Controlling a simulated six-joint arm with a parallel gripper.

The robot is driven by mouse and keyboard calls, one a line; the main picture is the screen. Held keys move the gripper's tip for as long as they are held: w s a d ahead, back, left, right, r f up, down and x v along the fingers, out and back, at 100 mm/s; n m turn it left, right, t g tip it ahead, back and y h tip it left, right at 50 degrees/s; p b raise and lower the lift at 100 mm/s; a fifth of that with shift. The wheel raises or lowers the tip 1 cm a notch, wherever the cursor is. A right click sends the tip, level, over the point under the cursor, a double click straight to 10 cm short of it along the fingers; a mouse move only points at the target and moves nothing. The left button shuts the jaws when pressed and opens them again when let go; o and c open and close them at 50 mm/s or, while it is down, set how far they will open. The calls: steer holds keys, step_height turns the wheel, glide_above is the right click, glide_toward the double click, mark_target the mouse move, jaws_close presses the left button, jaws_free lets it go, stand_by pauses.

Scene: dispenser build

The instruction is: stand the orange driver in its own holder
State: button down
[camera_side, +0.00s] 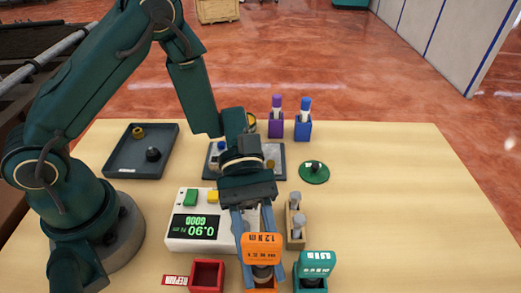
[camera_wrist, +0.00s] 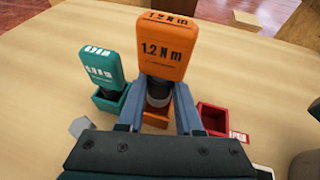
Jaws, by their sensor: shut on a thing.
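The orange driver (camera_side: 262,247), marked 1.2 N m, is upright with its broad head on top; it also shows in the wrist view (camera_wrist: 167,50). My gripper (camera_side: 262,275) is shut on its dark neck below the head, with one finger on each side, as the wrist view shows (camera_wrist: 158,95). The orange holder (camera_wrist: 154,119) is directly below the driver, partly hidden by the driver and fingers. The driver's lower end appears to be at or inside the holder's opening; I cannot tell how deep.
A teal driver (camera_side: 318,262) stands in a teal holder (camera_wrist: 109,104) close beside the orange one. A red bin (camera_side: 207,275) is on the other side. A tester with a display (camera_side: 188,244) and a block with grey-headed bolts (camera_side: 295,232) stand behind. The table's right side is clear.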

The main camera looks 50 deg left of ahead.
steer(key=shift+f, duration=0.3)
steer(key=shift+f, duration=0.35)
steer(key=shift+f, duration=0.1)
steer(key=c, duration=0.6)
jaws_free()
